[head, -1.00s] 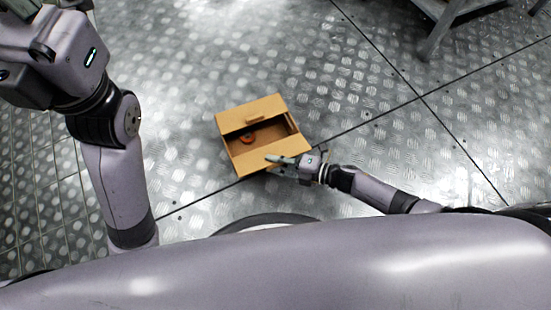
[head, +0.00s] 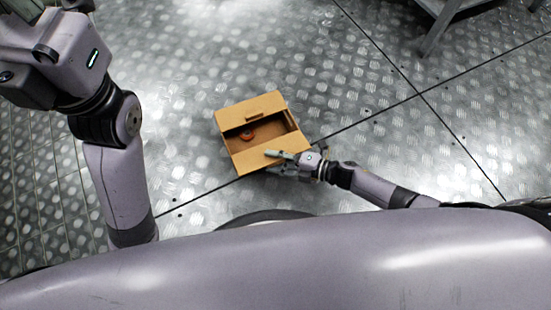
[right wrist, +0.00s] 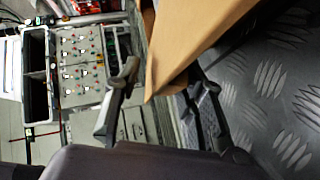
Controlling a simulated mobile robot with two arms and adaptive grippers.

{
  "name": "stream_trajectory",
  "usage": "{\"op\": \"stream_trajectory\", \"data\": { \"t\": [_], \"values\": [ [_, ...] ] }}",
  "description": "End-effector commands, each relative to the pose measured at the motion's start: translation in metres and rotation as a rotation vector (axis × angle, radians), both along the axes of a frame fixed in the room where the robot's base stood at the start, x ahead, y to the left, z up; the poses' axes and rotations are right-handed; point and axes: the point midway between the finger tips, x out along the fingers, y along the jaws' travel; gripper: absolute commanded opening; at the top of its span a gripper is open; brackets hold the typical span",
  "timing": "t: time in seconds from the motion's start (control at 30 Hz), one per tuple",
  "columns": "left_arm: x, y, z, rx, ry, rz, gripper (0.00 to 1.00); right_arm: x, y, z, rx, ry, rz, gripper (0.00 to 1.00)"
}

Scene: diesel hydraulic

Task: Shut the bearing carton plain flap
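An open cardboard carton (head: 287,121) sits on the metal floor in the middle of the head view. Its far flap (head: 240,108) has a slot-like handle and stands open. Its near flap (head: 250,161) is plain and spread outward. My right gripper (head: 272,162) is at the near flap's right part, one finger above the flap and the other by its near edge. In the right wrist view a cardboard panel (right wrist: 190,45) reaches down between the spread fingers of the right gripper (right wrist: 165,95); contact cannot be told.
A small reddish round part (head: 247,135) lies inside the carton. A grey metal stand (head: 436,30) is at the top right. The floor around the carton is clear. The right wrist view shows a panel with several switches (right wrist: 83,65) and a dark tray (right wrist: 36,70).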

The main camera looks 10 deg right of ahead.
Motion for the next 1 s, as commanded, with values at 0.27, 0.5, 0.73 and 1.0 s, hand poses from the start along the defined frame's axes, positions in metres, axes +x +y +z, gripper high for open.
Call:
{"op": "stream_trajectory", "data": {
  "t": [0.27,0.5,0.73,1.0],
  "values": [
    [0.001,0.0,0.0,0.001,0.001,0.001,0.0,-0.01,-0.019,0.005,-0.001,0.0,0.001,0.37],
    [0.0,0.0,0.0,0.001,0.001,0.001,0.0,-0.035,-0.063,0.018,-0.002,0.002,0.001,0.37],
    [0.0,0.0,0.0,0.0,0.0,0.001,0.0,-0.051,-0.093,0.028,-0.001,0.002,0.0,0.37],
    [0.0,0.0,0.0,0.0,0.0,0.001,0.0,-0.056,-0.102,0.032,0.001,0.0,-0.001,0.37]
  ]
}}
